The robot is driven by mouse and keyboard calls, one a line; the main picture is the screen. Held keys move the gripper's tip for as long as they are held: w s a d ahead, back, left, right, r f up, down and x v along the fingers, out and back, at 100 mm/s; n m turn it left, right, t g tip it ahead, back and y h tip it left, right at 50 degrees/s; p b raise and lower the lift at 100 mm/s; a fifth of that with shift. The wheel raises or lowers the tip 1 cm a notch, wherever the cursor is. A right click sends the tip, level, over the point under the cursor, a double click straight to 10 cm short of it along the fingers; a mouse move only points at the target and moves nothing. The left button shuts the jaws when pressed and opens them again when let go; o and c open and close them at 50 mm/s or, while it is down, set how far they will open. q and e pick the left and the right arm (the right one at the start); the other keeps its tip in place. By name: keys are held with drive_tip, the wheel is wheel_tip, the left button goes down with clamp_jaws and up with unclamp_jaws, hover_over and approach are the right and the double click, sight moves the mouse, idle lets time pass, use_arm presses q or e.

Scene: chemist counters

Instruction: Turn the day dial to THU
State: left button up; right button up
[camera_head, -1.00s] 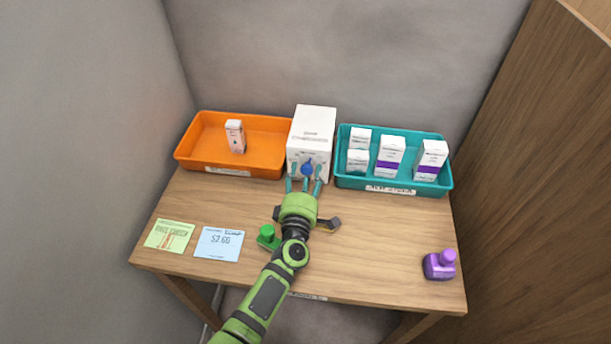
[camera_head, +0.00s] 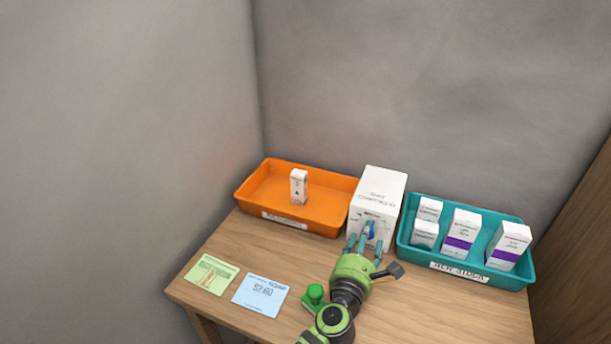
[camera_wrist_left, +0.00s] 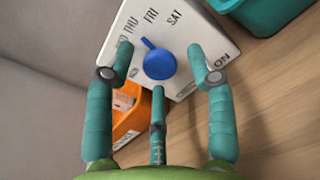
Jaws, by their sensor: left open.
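The white dial box (camera_head: 385,192) stands between the two trays, with a blue dial (camera_head: 371,231) on its front. In the left wrist view the blue dial (camera_wrist_left: 158,64) shows close up. Its pointer tip lies between the THU (camera_wrist_left: 131,28) and FRI (camera_wrist_left: 151,16) marks, nearer THU. My left gripper (camera_head: 364,243) is at the box front. Its teal fingers are spread around the dial, one on each side and one below, with gaps visible between them and the knob in the wrist view. My right gripper is not in view.
An orange tray (camera_head: 250,217) with a small white box (camera_head: 299,187) is left of the dial box. A teal tray (camera_head: 520,275) with several cartons is right. A green stamp-like object (camera_head: 314,296) and two cards, green (camera_head: 211,274) and blue (camera_head: 260,295), lie in front.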

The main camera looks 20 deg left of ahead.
use_arm(q)
drive_tip(key=n+b, duration=0.4)
drive_tip(key=n, duration=0.1)
drive_tip(key=shift+f, duration=0.4)
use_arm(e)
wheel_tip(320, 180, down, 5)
use_arm(q)
drive_tip(key=s, duration=0.6)
drive_tip(key=shift+s+a+r, duration=0.15)
drive_tip(key=shift+s+r, duration=0.15)
drive_tip(key=shift+r, duration=0.05)
drive_tip(key=shift+s+r+p, duration=0.55)
drive_tip(key=shift+r, duration=0.3)
drive_tip(key=s+a+r+t+y+p, duration=0.1)
drive_tip(key=a+r+y, duration=0.2)
drive_tip(key=r, duration=0.5)
drive_tip(key=s+a+r+m+t+y+p, duration=0.1)
drive_tip(key=a+r+t+y, duration=0.1)
drive_tip(key=r+y, duration=0.4)
drive_tip(key=s+a+r+m+t+y+p, duration=0.1)
drive_tip(key=a+r+y, duration=0.3)
drive_tip(key=r, duration=0.6)
drive_tip(key=shift+s+a+r+t, duration=0.2)
drive_tip(key=shift+a+r+t, duration=0.2)
drive_tip(key=shift+a+t, duration=0.15)
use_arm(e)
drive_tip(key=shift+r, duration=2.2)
